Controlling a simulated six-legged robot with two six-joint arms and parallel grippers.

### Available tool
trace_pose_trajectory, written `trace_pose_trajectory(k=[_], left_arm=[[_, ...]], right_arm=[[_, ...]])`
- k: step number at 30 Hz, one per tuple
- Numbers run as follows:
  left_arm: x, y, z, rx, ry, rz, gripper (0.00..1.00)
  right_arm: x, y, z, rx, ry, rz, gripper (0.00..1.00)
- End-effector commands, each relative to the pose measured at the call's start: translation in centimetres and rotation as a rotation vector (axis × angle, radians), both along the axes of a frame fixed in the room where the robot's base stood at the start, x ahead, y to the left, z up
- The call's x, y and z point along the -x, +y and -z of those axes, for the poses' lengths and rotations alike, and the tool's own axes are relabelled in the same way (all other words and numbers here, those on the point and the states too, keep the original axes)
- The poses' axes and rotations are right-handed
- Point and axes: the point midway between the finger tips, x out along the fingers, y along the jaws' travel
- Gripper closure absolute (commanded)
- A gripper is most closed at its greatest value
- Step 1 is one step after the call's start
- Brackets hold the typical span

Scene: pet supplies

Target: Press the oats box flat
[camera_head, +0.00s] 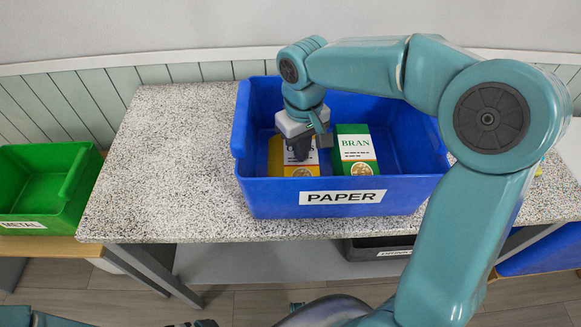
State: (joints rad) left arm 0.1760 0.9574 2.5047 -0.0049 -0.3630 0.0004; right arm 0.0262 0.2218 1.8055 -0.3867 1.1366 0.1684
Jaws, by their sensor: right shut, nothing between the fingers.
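A yellow box (281,168) with a white label stands in the blue bin marked PAPER (341,198). Most of its lettering is hidden behind my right gripper, so I cannot read its name; it is the likely oats box. My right gripper (301,153) points down over this box, its fingers shut and empty. I cannot tell whether the fingertips touch the box. A green and white BRAN box (355,150) stands to its right in the same bin. Only dark tips at the bottom edge may belong to my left gripper (192,323); their state is unclear.
The bin stands on a speckled countertop (160,160), which is clear to the left. A green METAL bin (40,190) is at the far left. A dark labelled bin (372,248) sits below the counter. Part of another blue bin (545,255) shows at the lower right.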

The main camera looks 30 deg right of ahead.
Motion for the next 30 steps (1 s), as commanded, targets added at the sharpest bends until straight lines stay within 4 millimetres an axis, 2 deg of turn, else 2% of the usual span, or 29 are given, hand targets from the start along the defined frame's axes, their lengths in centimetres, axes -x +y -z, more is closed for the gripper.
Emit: trace_pose_trajectory(k=[30], left_arm=[[0.0,0.0,2.2,0.0,0.0,0.0,0.0]], right_arm=[[1.0,-1.6,2.5,0.001,-0.001,0.001,1.0]])
